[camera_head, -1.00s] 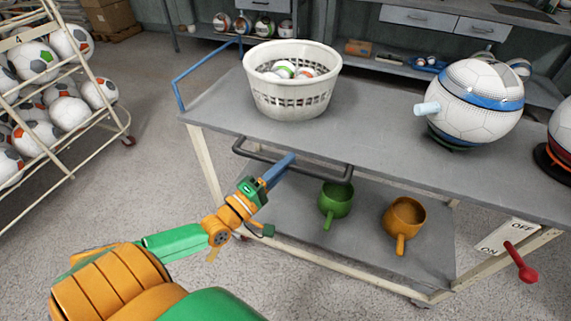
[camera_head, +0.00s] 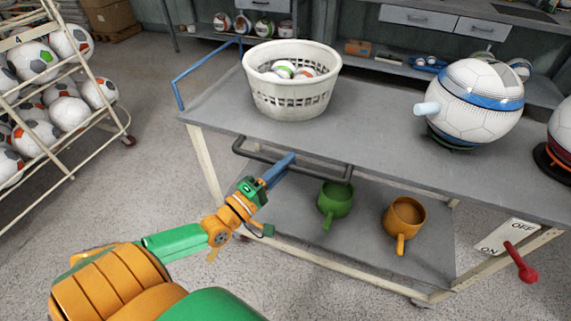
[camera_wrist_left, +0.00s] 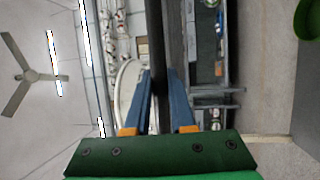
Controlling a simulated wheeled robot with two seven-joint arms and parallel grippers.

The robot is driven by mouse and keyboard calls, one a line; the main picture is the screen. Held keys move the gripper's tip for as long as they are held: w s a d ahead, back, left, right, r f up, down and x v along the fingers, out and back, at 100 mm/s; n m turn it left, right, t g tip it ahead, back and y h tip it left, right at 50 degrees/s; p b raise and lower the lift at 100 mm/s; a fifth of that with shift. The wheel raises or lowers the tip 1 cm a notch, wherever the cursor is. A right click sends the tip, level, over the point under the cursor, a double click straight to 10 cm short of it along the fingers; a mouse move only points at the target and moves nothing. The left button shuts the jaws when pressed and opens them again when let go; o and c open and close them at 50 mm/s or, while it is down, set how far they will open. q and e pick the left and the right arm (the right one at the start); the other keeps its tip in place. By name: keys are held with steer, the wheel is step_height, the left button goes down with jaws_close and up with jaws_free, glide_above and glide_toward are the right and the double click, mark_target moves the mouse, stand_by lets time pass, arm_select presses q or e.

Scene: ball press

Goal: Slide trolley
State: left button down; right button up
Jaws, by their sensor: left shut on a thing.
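The trolley (camera_head: 370,140) has a grey top, a lower shelf and a pale frame. A dark handle bar (camera_head: 326,172) runs along its near side, and a blue handle (camera_head: 176,90) stands at its left end. My left gripper (camera_head: 289,161) is at the dark bar, its blue fingers closed around it. In the left wrist view the bar (camera_wrist_left: 156,40) runs between the two fingers (camera_wrist_left: 159,95). The right gripper is not in these views.
On the top are a white basket (camera_head: 290,100) of balls and a ball press (camera_head: 475,105). A green pot (camera_head: 334,200) and an orange pot (camera_head: 405,215) sit on the lower shelf. A red lever (camera_head: 522,264) sticks out at right. A ball rack (camera_head: 75,85) stands left.

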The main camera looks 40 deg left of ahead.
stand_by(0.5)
arm_select(q)
steer(key=shift+a, duration=0.35)
steer(key=shift+s+a, duration=0.15)
steer(key=shift+a, duration=0.15)
steer(key=c, duration=0.8)
jaws_free()
steer(key=shift+a, duration=0.1)
steer(key=shift+o, duration=0.2)
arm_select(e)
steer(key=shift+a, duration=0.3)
arm_select(q)
steer(key=d+v, duration=0.1)
steer(key=v, duration=0.6)
steer(key=shift+a, duration=0.4)
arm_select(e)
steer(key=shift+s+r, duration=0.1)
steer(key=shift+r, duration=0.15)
